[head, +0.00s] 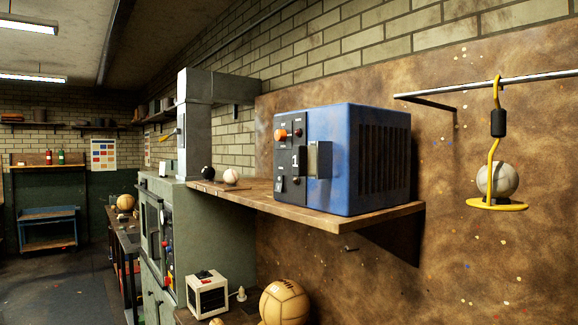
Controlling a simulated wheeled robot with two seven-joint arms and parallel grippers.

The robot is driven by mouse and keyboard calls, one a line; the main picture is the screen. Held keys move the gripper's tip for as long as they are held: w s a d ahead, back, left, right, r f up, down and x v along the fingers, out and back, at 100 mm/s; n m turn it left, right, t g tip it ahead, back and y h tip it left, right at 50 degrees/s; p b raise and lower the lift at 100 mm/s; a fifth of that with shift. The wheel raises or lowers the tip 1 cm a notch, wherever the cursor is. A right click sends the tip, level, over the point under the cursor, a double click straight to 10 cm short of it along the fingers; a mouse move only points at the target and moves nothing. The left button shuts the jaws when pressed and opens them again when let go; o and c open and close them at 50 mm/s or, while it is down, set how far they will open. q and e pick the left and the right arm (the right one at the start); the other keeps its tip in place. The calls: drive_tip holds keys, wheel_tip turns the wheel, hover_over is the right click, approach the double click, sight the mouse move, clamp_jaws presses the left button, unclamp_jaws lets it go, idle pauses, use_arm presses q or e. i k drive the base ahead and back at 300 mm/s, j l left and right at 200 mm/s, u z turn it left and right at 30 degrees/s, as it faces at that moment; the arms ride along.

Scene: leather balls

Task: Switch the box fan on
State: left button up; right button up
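A small white box with a dark-framed, slatted front (208,295) stands low at the bottom centre of the head view; it looks like the box fan. Its switch is too small to make out, and I cannot tell whether it is running. A larger blue box (355,160) with vent slots in its side sits on the wooden shelf. Neither of my grippers shows in this view.
The wooden shelf (235,197) juts from the wall, with a black ball and a pale ball on it. A brown ball (285,303) sits beside the white box. A green cabinet (215,225) stands left. A yellow hanger (497,204) holds a ball at right. Floor at left is clear.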

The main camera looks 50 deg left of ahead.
sight(280, 178)
drive_tip(key=u, duration=1.55)
